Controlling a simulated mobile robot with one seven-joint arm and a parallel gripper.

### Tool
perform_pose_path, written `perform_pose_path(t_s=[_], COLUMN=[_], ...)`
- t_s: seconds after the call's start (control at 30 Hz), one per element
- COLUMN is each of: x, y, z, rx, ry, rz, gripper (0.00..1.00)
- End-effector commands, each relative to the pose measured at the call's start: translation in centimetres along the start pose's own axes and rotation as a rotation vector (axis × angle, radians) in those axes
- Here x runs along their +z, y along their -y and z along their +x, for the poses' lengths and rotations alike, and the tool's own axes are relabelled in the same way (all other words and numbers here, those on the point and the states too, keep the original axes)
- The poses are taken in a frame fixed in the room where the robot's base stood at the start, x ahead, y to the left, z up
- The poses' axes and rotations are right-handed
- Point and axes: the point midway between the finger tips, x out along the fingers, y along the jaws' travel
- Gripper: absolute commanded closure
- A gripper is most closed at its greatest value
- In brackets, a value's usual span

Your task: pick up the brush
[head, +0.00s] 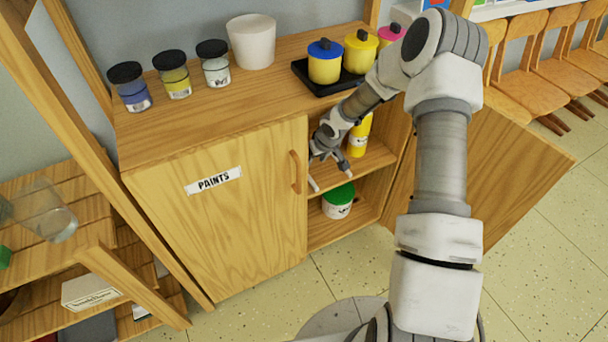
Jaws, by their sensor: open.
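I cannot make out a brush in the head view. My gripper (332,174) is open, with its fingers spread and pointing down. It is at the open right half of the wooden paints cabinet (240,225), in front of the shelf. Nothing shows between the fingers. My gripper and arm hide part of the cabinet's inside. A yellow bottle (360,136) stands on the shelf just right of my gripper. A white jar with a green lid (338,203) stands in the lower compartment below it.
The left door is shut; the open right door (520,165) sticks out behind my arm. On top are three lidded jars (176,80), a white cup (252,42) and a black tray (300,70) with several colored pots. A shelf unit (60,262) stands left, chairs (520,70) back right.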

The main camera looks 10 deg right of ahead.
Motion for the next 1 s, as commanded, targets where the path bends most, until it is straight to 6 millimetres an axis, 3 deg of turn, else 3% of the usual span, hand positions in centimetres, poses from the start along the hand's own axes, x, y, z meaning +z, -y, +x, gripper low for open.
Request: perform_pose_path(t_s=[0.03, 0.13, 0.43, 0.7, 1.0], x=[0.2, 0.2, 0.1, 0.4, 0.2], y=[0.1, 0.1, 0.1, 0.5, 0.5], z=[1.6, 3.4, 5.7, 9.5, 10.2], rx=[-0.002, -0.001, 0.000, -0.001, 0.001], ry=[0.002, 0.001, 0.001, 0.001, 0.000], rz=[0.001, 0.001, 0.000, 0.002, 0.001], gripper=[0.46, 0.46, 0.46, 0.46, 0.46])
